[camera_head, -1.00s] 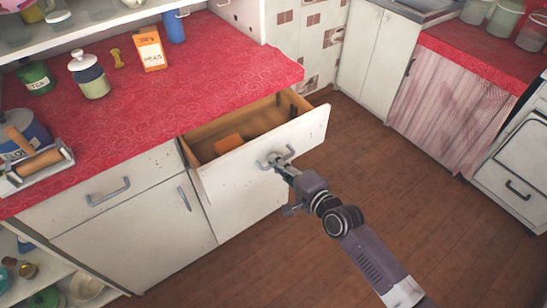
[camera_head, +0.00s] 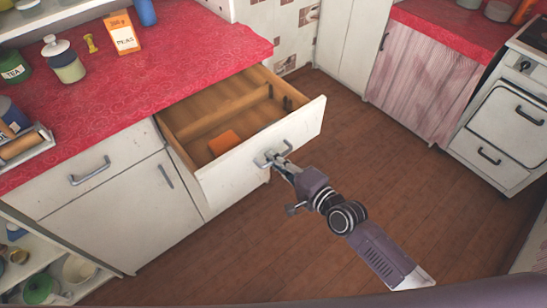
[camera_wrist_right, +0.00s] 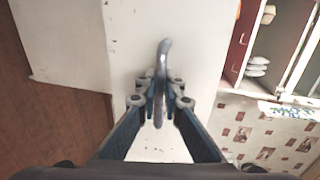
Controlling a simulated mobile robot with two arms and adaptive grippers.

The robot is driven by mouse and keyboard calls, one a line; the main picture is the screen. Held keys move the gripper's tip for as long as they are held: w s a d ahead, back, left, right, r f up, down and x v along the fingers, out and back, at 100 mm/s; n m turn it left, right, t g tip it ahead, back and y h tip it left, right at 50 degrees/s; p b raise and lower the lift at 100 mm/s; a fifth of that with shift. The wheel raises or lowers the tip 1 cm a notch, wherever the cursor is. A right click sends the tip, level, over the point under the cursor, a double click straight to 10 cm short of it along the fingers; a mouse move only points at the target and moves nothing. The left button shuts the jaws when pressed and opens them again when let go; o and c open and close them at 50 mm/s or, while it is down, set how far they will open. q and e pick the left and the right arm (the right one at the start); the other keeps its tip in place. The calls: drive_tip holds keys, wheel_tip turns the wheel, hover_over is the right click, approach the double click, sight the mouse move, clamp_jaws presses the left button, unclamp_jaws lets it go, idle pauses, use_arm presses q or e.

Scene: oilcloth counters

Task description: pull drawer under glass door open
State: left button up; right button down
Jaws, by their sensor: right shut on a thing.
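The drawer (camera_head: 232,174) is a white-fronted wooden drawer below the red counter, pulled well out. Its inside shows, with a wooden divider and an orange item (camera_head: 224,142) in it. My right gripper (camera_head: 275,160) is shut on the drawer's metal handle (camera_head: 284,150). In the right wrist view the fingers (camera_wrist_right: 160,92) close around the handle (camera_wrist_right: 162,62) in front of the white drawer front. The glass door does not show clearly in either view. My left gripper is not in view.
The red counter (camera_head: 110,90) holds an orange peas box (camera_head: 122,35), a white-lidded jar (camera_head: 66,62) and a rolling pin (camera_head: 20,145). A closed drawer (camera_head: 92,175) is at the left. The wooden floor (camera_head: 350,150) is clear toward the stove (camera_head: 510,115).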

drive_tip(key=c, duration=2.4)
unclamp_jaws()
drive_tip(key=v, duration=1.2)
